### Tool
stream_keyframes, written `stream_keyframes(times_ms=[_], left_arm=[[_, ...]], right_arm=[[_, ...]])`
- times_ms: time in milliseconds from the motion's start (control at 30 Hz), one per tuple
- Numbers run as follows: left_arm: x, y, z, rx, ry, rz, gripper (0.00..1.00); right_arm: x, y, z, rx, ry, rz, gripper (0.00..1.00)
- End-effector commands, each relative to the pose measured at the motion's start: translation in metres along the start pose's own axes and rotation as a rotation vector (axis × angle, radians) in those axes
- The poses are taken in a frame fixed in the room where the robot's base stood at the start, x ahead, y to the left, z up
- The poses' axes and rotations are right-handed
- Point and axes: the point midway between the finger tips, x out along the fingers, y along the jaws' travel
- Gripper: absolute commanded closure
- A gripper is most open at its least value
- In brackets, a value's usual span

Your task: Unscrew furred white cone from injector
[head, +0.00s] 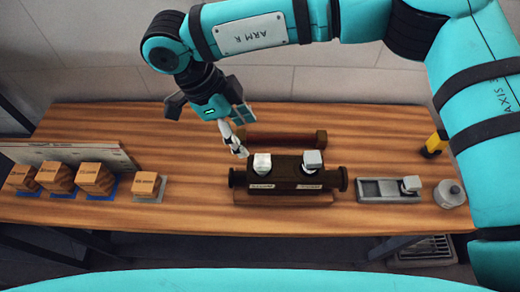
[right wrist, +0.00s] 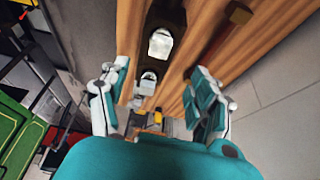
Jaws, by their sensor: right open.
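The injector (head: 290,184) is a dark horizontal body with flanged ends, on a wooden base at the middle of the bench. A whitish cone (head: 262,163) stands on its left part and a grey cone (head: 313,161) on its right part. In the right wrist view the pale cone (right wrist: 160,45) shows ahead, beyond the fingertips, with another light piece (right wrist: 148,77) behind it. My right gripper (head: 240,147) points down just left of and above the whitish cone. In the right wrist view my right gripper (right wrist: 162,78) is open with nothing between its fingers. My left gripper is not in view.
A red-brown cylinder (head: 285,139) lies behind the injector. To the right are a grey tray (head: 372,197) with a grey piece, a round tin (head: 449,193) and a yellow-black object (head: 435,143). Several wooden blocks (head: 95,179) stand at left. The bench (head: 200,209) is clear between blocks and injector.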

Motion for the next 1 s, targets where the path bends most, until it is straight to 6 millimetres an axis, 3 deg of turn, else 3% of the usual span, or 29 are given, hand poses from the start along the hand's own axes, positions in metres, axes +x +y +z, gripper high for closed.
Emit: stream_keyframes(times_ms=[500, 700, 1000], left_arm=[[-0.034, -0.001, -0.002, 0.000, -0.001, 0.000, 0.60], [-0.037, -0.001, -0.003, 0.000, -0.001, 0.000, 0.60], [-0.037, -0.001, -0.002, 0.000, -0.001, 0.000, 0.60]], right_arm=[[0.094, 0.001, 0.000, 0.000, -0.001, 0.003, 0.36], [0.111, 0.000, 0.000, 0.000, -0.002, 0.001, 0.36], [0.114, 0.000, 0.001, 0.000, -0.002, 0.000, 0.36]])
